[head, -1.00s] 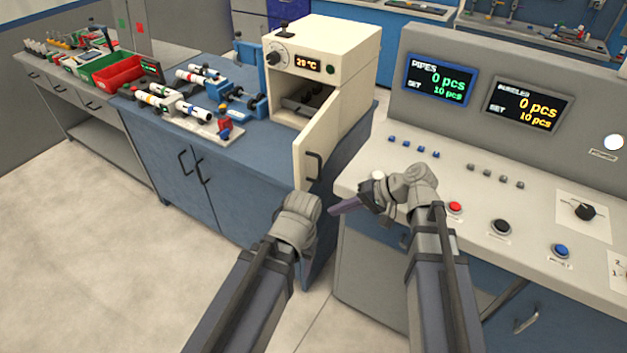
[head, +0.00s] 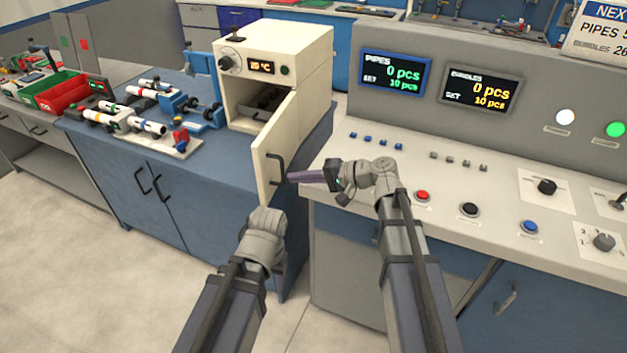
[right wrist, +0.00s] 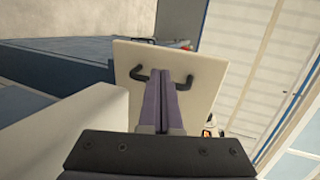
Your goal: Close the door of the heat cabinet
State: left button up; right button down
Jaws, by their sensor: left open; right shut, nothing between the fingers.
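The cream heat cabinet (head: 300,58) stands on the blue counter. Its door (head: 266,165) is open, swung out toward me, and part of the dark interior shows. The door has a dark bar handle (head: 276,169) on its outer face; door (right wrist: 208,100) and handle (right wrist: 207,75) also show in the right wrist view. My right gripper (head: 289,177) is shut and empty, its purple fingertips (right wrist: 169,76) at the handle on the door's outer side. I cannot tell if they touch. My left gripper (head: 266,222) is below the door, its fingers hidden behind its wrist.
A control console (head: 420,165) with buttons and two displays stands right of the cabinet, under my right arm. Pipe fixtures (head: 150,115) and a red and green bin (head: 70,92) sit on the left counters. Open floor lies at the lower left.

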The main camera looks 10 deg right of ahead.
aim_at(264, 176)
jog(key=x, duration=0.4)
jog(key=r+x, duration=0.1)
jog(key=x, duration=0.1)
jog(key=shift+w+a, duration=0.15)
jog(key=shift+a, duration=0.1)
jog(key=shift+a, duration=0.1)
